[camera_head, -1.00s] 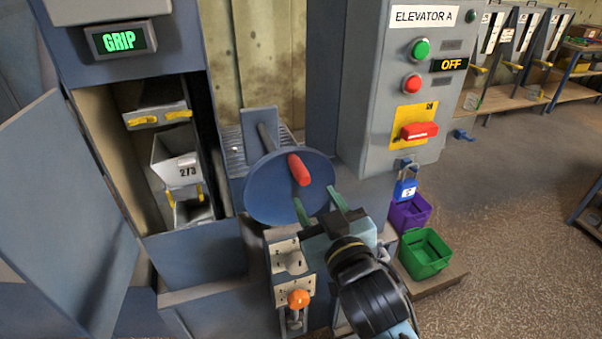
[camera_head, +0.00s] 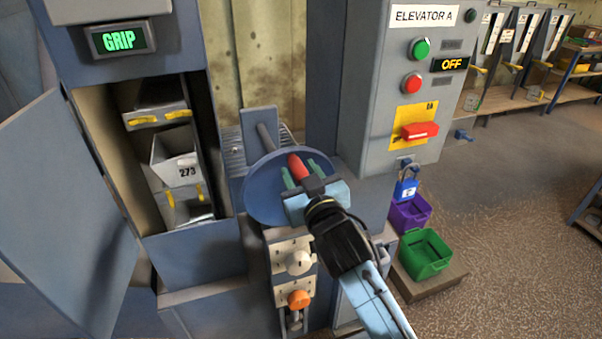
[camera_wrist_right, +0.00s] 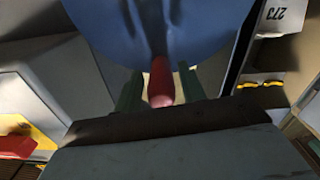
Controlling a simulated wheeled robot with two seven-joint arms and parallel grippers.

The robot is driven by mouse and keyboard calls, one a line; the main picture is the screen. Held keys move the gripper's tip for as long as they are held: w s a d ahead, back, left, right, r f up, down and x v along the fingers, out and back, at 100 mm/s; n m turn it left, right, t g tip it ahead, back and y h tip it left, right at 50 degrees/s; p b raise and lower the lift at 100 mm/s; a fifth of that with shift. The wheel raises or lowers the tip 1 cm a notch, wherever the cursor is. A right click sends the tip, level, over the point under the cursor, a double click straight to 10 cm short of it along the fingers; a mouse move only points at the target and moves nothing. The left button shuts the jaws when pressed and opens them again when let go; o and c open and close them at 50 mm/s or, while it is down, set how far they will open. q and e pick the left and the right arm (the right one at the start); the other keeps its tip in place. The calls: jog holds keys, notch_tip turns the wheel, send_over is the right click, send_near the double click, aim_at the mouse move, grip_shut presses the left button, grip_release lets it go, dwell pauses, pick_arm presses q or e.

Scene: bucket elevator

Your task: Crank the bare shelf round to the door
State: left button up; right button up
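The blue crank disc (camera_head: 262,196) has a red handle (camera_head: 297,165) sticking out of it. My right gripper (camera_head: 304,174) is at the handle, with one green finger on each side of it. In the right wrist view the red handle (camera_wrist_right: 161,82) stands between the two fingers (camera_wrist_right: 160,92) with gaps beside it, so the gripper looks open around it. In the open doorway at left hang a grey bucket marked 273 (camera_head: 180,172), a shelf or bucket with yellow clips above it (camera_head: 155,114), and another below (camera_head: 186,209). I cannot tell which shelf is bare. My left gripper is not in view.
The open door panel (camera_head: 60,190) stands at left. A display reads GRIP (camera_head: 122,40). The control box (camera_head: 385,130) reads OFF, with a blue padlock (camera_head: 406,188) below. A white knob (camera_head: 299,262) and orange knob (camera_head: 299,299) are under the disc. Purple (camera_head: 410,212) and green bins (camera_head: 425,253) stand right.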

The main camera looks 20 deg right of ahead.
grip_shut()
